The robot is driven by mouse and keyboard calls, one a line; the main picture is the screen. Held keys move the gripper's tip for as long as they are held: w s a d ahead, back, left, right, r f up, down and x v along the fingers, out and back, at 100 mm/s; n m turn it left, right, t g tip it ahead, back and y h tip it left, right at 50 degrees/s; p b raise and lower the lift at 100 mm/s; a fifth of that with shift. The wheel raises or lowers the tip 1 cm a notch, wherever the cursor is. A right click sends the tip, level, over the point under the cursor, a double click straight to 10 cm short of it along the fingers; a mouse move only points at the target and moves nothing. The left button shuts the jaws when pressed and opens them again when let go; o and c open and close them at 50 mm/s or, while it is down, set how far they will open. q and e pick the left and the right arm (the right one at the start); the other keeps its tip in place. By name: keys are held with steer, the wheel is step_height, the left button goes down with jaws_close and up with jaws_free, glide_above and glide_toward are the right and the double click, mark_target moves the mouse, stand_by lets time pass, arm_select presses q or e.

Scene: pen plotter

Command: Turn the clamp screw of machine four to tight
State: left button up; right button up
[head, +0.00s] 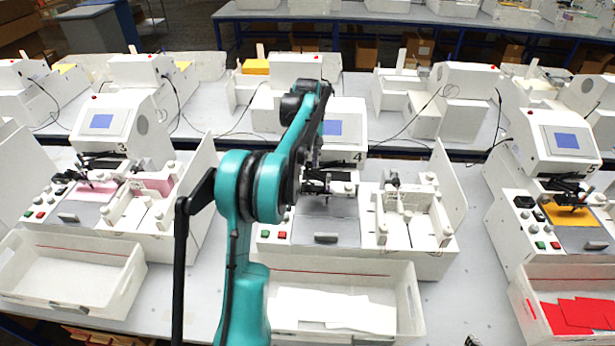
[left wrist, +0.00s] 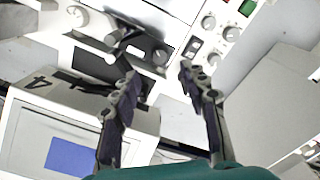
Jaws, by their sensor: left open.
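Machine four (head: 345,120) stands in the middle of the head view, with a blue screen and a 4 on its head. Its dark pen carriage (head: 343,188) sits over the grey plate. The carriage also shows in the left wrist view, with a round grey-faced knob (left wrist: 160,57) that looks like the clamp screw; I cannot tell how tight it is. My left gripper (left wrist: 158,72) is open and empty, its fingers either side of the line to that knob. In the head view my left gripper (head: 313,168) is mostly hidden by my arm. My right gripper is at most a dark tip (head: 472,341) at the bottom edge.
A white bin (head: 405,300) with white sheets stands in front of machine four. Machine three (head: 110,125) is at left, another machine (head: 560,140) with a bin of red sheets at right. Side panels flank the machines. Bare table (head: 462,285) shows right of the white bin.

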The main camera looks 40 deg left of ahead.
mark_target(308, 183)
arm_select(q)
step_height(308, 183, down, 8)
steer(key=shift+r+b, duration=0.25)
steer(key=shift+b, duration=0.2)
steer(key=shift+c, duration=0.2)
jaws_close()
